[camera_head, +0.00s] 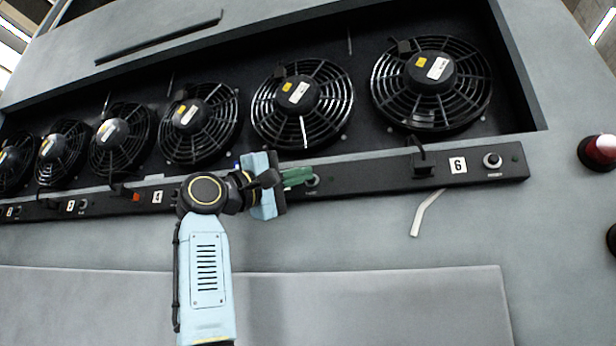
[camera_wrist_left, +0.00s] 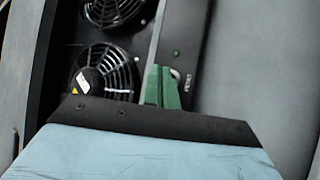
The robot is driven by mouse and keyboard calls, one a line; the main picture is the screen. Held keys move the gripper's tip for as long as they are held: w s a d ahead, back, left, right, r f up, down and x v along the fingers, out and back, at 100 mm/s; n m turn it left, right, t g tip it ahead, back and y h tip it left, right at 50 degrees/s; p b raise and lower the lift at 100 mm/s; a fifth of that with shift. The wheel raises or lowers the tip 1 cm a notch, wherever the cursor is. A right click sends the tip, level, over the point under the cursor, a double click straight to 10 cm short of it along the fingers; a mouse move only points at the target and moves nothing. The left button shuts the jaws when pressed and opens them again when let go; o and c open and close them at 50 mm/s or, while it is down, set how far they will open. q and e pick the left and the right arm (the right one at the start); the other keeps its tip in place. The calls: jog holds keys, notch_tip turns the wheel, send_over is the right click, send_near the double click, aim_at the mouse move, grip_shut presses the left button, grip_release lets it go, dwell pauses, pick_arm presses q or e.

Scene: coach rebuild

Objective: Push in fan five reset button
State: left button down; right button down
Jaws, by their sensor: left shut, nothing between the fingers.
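Fan five (camera_head: 302,103) is a black caged fan, second from the right in the recess. Its reset button (camera_head: 312,181) is a small round knob on the black control strip (camera_head: 370,178) below it. My left gripper (camera_head: 299,176) has green fingers, shut and empty, pointing right along the strip, with the tips right beside the button. In the left wrist view the shut fingers (camera_wrist_left: 163,85) partly cover the pale knob (camera_wrist_left: 175,74); I cannot tell whether they touch it. The number five label is hidden behind the gripper. My right gripper is not in view.
Fan six (camera_head: 431,83) and its reset knob (camera_head: 492,161) are to the right. A red knob (camera_head: 599,151) sticks out at the far right. Several more fans line the recess to the left.

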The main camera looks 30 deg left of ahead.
pick_arm(q)
jog(key=shift+s+d+b, duration=0.25)
jog(key=shift+s+b, duration=0.35)
jog(key=shift+s, duration=0.4)
jog(key=s+b, duration=0.1)
jog(key=s, duration=0.1)
jog(key=s+d+b, duration=0.1)
jog(key=s+b, duration=0.1)
jog(key=shift+s, duration=0.4)
